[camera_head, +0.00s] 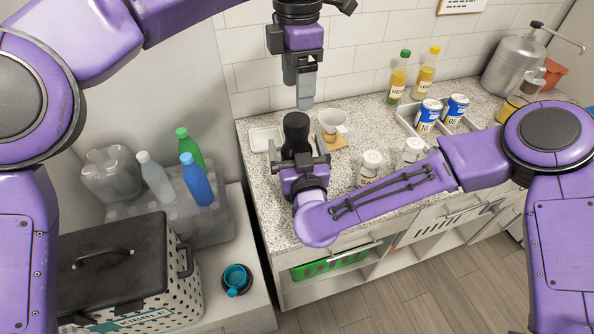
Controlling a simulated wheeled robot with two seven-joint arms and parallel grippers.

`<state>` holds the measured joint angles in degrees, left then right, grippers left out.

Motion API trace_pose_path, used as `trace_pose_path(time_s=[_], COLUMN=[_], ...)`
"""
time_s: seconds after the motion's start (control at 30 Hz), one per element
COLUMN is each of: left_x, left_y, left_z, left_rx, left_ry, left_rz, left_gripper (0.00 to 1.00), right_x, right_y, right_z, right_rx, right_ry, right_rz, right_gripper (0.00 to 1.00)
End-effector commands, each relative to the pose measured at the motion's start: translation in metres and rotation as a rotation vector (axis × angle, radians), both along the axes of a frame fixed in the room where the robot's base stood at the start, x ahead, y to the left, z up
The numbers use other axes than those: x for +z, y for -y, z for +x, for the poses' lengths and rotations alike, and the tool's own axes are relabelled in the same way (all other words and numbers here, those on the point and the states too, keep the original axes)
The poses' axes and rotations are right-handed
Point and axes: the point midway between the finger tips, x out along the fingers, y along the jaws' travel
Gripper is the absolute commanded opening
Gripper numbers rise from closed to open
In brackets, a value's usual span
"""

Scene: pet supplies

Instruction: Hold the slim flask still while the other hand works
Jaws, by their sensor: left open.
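The slim flask (296,128) is black and stands upright on the speckled counter. My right gripper (300,152) comes at it from the near side, with one finger on each side of its lower part. I cannot tell whether these fingers touch it. My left gripper (305,98) is open and points down above the counter, a little above and to the right of the flask's top. Its fingers are seen nearly edge-on, with nothing visible between them. The flask's base is partly hidden by my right gripper.
Close right of the flask is a white cup (331,121); left is a white dish (265,139). Two jars (370,165) (412,150) stand by my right forearm. Behind are a can tray (438,130), oil bottles (397,80) and a metal canister (508,70).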

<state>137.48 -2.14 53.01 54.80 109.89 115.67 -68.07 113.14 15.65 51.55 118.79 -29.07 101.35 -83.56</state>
Motion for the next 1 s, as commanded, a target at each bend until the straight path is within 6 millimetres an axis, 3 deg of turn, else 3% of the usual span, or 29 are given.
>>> trace_pose_path(time_s=[0.37,0.67,0.83,1.0], left_x=[0.0002,-0.0003,-0.0004,-0.0005], left_y=[-0.0009,-0.0006,-0.0007,-0.0012], left_z=[-0.0001,0.0002,0.0012,0.0023], left_rx=[0.002,0.003,-0.212,-0.714], left_ry=[0.001,0.003,0.002,-0.001], left_rz=[0.0,0.005,0.006,0.003], left_gripper=[0.74,0.74,0.74,0.74], right_x=[0.0,-0.0008,-0.0013,-0.0019], right_y=[-0.0022,-0.002,-0.002,-0.002], right_z=[0.009,0.0086,0.0083,0.0081], right_rx=[0.002,0.001,0.001,0.002], right_ry=[-0.001,-0.002,-0.004,-0.005], right_rz=[0.0,0.0,-0.001,-0.002], right_gripper=[0.97,0.0,0.0,0.0])
